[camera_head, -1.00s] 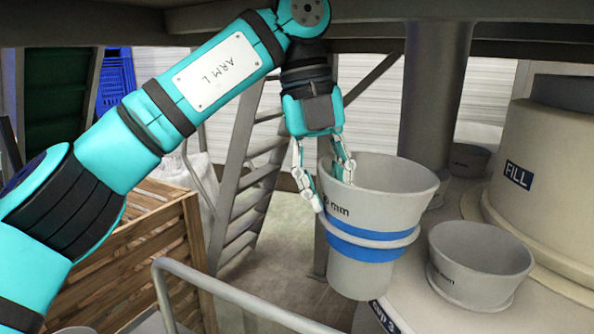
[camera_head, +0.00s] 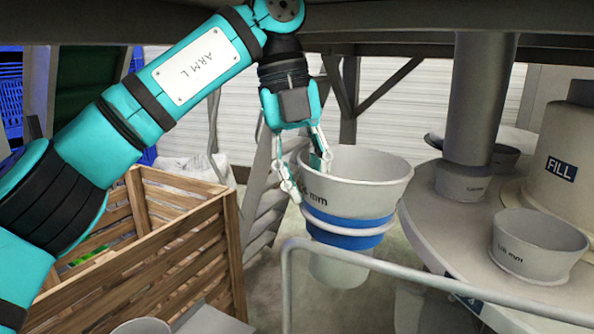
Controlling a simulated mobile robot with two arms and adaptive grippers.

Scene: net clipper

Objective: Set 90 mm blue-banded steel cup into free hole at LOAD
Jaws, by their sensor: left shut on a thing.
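A grey steel cup (camera_head: 365,196) with a blue band shows at the middle of the head view, upright and clear of the turntable. The size print on its side is partly covered. My left gripper (camera_head: 305,180) is shut on the near-left wall of the cup, one finger outside and one inside the rim. The round grey turntable (camera_head: 440,215) stands to the right, and other cups sit in it. I see no free hole or LOAD label. My right gripper is not in view.
A cup (camera_head: 538,246) sits at the turntable's front right, with further cups behind. A grey column (camera_head: 482,100) and the FILL housing (camera_head: 565,150) rise there. A handrail (camera_head: 400,258) crosses in front. A wooden crate (camera_head: 190,232) stands left.

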